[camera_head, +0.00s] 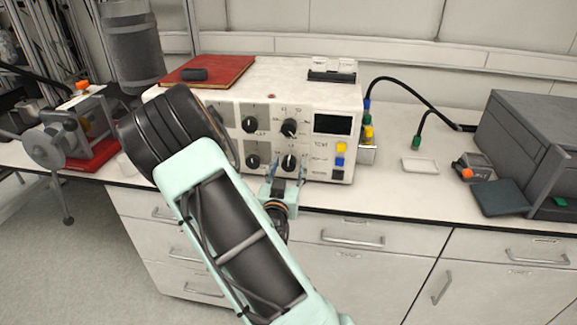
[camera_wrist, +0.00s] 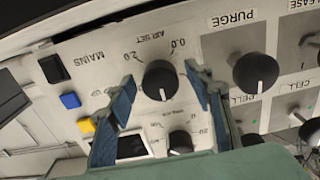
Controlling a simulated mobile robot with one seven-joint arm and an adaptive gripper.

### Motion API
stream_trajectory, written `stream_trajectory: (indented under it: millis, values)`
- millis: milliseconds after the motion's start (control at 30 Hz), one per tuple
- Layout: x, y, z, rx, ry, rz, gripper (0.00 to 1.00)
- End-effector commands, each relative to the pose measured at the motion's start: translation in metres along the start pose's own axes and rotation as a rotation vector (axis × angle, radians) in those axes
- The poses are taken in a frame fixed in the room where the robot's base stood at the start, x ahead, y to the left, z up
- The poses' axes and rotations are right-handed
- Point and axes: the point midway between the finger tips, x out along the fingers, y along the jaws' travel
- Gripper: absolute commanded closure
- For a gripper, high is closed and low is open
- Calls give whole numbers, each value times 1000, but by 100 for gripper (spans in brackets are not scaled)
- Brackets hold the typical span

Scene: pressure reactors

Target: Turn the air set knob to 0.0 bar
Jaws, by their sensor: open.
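The air set knob (camera_wrist: 160,80) is a black round knob on the white panel, with 2.0 and 0.0 printed beside it. Its white mark points toward the bottom of the wrist view, away from both numbers. In the head view it is the lower right knob (camera_head: 289,161), partly behind my gripper (camera_head: 287,174). In the wrist view my gripper (camera_wrist: 160,95) is open, with one blue-grey finger on each side of the knob. Gaps show between the fingers and the knob; I cannot tell how deep the fingertips reach.
Another black knob (camera_wrist: 180,142) and a display (camera_wrist: 133,146) lie close to the fingers. The purge knob (camera_wrist: 256,72) is just right of the right finger. Blue and yellow buttons (camera_head: 341,148) sit right of the knob in the head view. A red book (camera_head: 208,70) lies on the unit.

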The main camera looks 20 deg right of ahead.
Motion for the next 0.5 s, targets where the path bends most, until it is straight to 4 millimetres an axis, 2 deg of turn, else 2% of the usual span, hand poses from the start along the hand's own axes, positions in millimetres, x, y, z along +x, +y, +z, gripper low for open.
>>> stream_trajectory:
  millis: [267,500]
  values:
    - [2,0,0,0,0,-1,53]
    - [2,0,0,0,0,-1,77]
